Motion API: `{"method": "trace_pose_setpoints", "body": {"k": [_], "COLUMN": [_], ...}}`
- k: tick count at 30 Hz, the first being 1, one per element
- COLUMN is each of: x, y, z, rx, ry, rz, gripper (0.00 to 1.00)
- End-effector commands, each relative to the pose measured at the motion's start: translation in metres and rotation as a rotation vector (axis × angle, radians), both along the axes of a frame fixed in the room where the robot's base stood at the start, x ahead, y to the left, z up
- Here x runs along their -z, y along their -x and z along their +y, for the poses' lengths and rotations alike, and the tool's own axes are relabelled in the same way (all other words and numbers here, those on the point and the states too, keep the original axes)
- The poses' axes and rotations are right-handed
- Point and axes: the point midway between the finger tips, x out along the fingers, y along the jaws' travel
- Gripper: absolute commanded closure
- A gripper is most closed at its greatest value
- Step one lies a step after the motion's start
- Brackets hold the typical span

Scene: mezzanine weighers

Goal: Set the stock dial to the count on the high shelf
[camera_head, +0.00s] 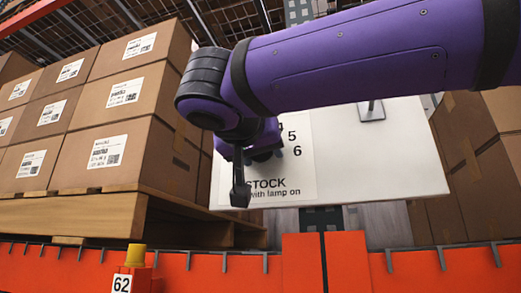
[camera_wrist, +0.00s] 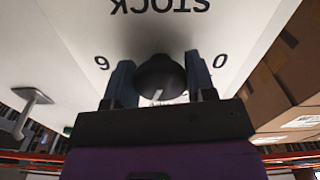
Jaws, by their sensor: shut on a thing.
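The stock dial's black knob (camera_wrist: 161,77) shows in the wrist view between the two fingers of my gripper (camera_wrist: 160,85), which is shut on it. A pale pointer mark shows on the knob's near side. The numbers 0 and 6 stand upside down on either side of it, with STOCK beyond. In the head view the white panel (camera_head: 370,185) carries the words STOCK and "with lamp on" and the numbers 5 and 6. My purple arm and gripper hide the knob and most of the scale there. The pointer's exact setting cannot be told.
Brown cartons (camera_head: 118,95) are stacked on a wooden pallet (camera_head: 95,212) at the left, with more cartons (camera_head: 480,160) at the right. An orange beam (camera_head: 215,262) crosses the front, with a yellow-capped post marked 62 (camera_head: 135,258). A grey handle (camera_head: 372,110) sits on the panel.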

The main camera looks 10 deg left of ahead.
Motion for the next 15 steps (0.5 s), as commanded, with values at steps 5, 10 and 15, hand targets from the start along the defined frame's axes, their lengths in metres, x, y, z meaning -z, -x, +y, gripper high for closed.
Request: {"method": "trace_pose_setpoints", "body": {"k": [5,10,15], "x": [-0.0001,-0.0002,-0.0002], "y": [-0.0001,0.0002,0.0001], "z": [-0.0004,-0.0005,-0.0007], "rx": [0.0,-0.001,0.0], "ry": [0.123,0.228,0.306], "rz": [0.01,0.018,0.024], "gripper": [0.73,0.73,0.73]}}
